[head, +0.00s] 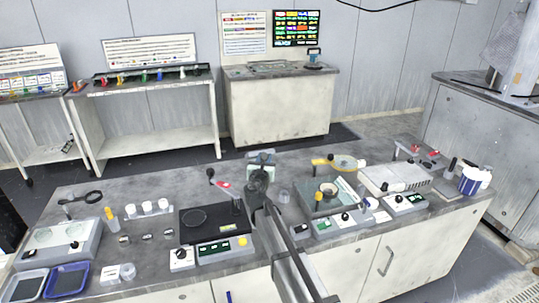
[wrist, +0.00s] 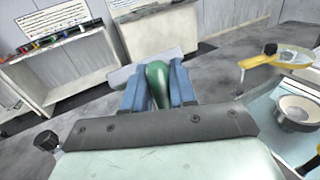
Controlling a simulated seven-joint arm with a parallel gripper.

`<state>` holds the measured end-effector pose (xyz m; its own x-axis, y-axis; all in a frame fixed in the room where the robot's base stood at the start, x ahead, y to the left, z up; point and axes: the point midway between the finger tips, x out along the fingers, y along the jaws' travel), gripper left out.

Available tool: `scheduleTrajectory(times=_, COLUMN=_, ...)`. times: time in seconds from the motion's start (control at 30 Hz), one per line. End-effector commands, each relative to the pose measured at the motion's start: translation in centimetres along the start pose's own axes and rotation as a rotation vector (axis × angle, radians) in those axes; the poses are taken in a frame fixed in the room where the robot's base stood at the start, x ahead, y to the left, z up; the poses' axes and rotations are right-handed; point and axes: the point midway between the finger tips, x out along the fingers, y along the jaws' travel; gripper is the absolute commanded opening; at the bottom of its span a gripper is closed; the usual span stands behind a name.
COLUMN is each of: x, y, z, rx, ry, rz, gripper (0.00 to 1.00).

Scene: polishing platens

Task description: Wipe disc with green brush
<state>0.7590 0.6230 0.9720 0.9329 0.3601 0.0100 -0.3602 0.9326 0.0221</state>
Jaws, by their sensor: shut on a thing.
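My gripper (wrist: 160,84) has blue fingers, shut on the green handle of the brush (wrist: 157,78) in the wrist view. A pale grey block shows behind the handle; I cannot tell if it is part of the brush. In the head view my gripper (head: 262,158) is above the far middle of the bench, and the green brush cannot be made out. A dark disc (head: 194,217) lies on a black machine left of my arm. A teal machine (head: 318,200) with a round bowl-like part (head: 328,189) stands to the right. Which disc is meant cannot be told.
A shelf table (head: 150,88) and a cabinet (head: 278,105) stand behind, across clear floor.

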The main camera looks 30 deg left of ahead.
Motion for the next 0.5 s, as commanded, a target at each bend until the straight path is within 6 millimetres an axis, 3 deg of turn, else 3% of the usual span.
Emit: scheduleTrajectory(times=0.5, x=-2.0, y=-1.0, z=-3.0, rx=-0.022, ry=0.005, rz=-0.333, gripper=0.0)
